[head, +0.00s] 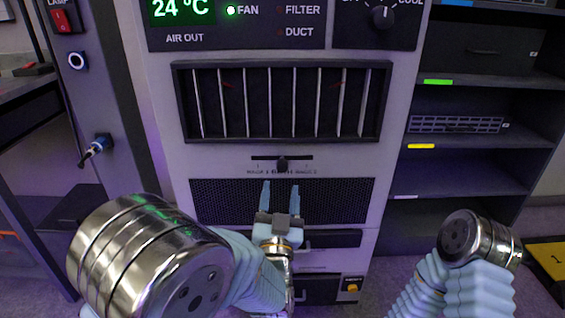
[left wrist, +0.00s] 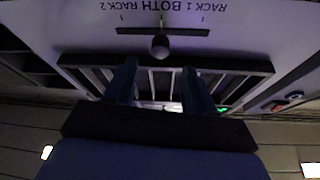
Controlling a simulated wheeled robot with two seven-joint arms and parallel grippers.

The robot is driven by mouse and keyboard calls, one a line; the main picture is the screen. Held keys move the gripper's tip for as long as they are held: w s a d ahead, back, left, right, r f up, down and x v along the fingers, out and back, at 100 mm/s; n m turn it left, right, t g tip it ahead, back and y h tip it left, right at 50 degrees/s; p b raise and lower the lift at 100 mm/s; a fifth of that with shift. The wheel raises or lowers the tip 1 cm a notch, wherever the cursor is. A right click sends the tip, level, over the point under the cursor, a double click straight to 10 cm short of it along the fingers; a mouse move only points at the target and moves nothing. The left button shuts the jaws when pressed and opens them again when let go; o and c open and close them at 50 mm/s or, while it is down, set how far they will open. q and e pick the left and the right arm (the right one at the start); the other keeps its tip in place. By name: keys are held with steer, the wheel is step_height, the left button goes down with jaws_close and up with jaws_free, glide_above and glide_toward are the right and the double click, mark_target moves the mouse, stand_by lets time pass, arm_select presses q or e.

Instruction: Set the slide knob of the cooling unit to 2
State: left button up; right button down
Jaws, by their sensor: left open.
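The cooling unit (head: 160,110) fills the middle of the head view. Its slide knob (head: 282,165) is a small dark knob on a horizontal slot below the vent, near the slot's middle. In the left wrist view the knob (left wrist: 160,46) shows at the middle mark, by the upside-down label BOTH between RACK 1 and RACK 2. My left gripper (head: 280,189) is open and empty, fingers pointing up just below the knob in the head view. In the left wrist view its fingers (left wrist: 160,75) stand either side of the knob's line, apart from it. My right gripper is out of view.
Above the slider is a vent with upright slats (head: 282,100); below is a dark mesh grille (head: 225,200). A dial (head: 382,17) and a display reading 24 °C (head: 180,8) sit higher. A dark rack (head: 480,150) stands at right. A cable plug (head: 95,148) sticks out at left.

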mark_target(283, 169)
arm_select(q)
steer(key=p+x, duration=0.1)
steer(key=x, duration=0.7)
jaws_close()
